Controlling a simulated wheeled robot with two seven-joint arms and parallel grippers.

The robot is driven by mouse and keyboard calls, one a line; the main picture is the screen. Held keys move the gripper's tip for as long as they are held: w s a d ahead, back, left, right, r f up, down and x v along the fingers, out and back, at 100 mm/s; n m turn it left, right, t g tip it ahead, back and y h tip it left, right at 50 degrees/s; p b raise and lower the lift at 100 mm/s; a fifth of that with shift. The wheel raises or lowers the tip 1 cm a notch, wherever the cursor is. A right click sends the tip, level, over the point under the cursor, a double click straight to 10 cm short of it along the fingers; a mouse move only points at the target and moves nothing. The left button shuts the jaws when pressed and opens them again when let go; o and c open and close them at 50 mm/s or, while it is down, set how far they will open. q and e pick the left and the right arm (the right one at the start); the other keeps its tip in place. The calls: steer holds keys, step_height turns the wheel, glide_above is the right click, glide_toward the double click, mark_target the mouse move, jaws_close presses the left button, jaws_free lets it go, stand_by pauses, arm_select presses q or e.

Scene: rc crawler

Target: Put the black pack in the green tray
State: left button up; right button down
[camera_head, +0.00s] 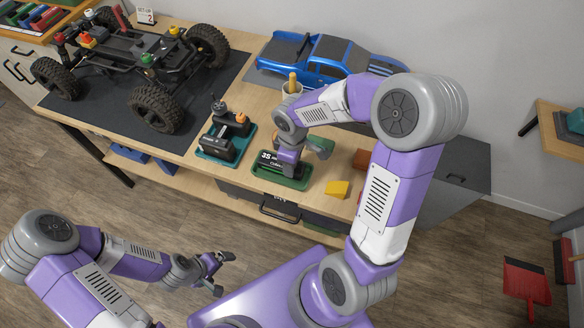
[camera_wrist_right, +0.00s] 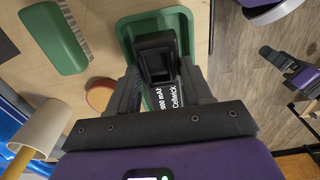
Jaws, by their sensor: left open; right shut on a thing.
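The black pack (camera_head: 272,160) with white lettering is in the right gripper's jaws, over the green tray (camera_head: 297,184) and within its outline. I cannot tell whether it touches the tray floor. In the right wrist view the pack (camera_wrist_right: 184,92) sits between the fingers of my right gripper (camera_wrist_right: 161,92), with the tray rim (camera_wrist_right: 125,32) beyond it. In the head view my right gripper (camera_head: 289,160) points down at the tray, partly hiding the pack. My left gripper (camera_head: 222,274) is open and empty, low in front of the bench.
A teal tray (camera_head: 212,155) with a black device stands left of the green tray. A yellow block (camera_head: 337,190), a green brush (camera_wrist_right: 55,38) and a cup (camera_wrist_right: 38,122) are close by. The crawler chassis (camera_head: 135,60) and blue truck body (camera_head: 325,58) stand behind.

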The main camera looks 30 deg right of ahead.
steer(key=shift+f+b, duration=0.3)
steer(key=shift+f, duration=1)
steer(key=shift+f, duration=0.2)
steer(key=c, duration=0.8)
jaws_free()
steer(key=shift+o, duration=0.2)
steer(key=shift+r, duration=0.1)
steer(key=shift+r, duration=0.3)
step_height(320, 180, up, 12)
steer(key=p, duration=0.4)
steer(key=shift+f, duration=0.2)
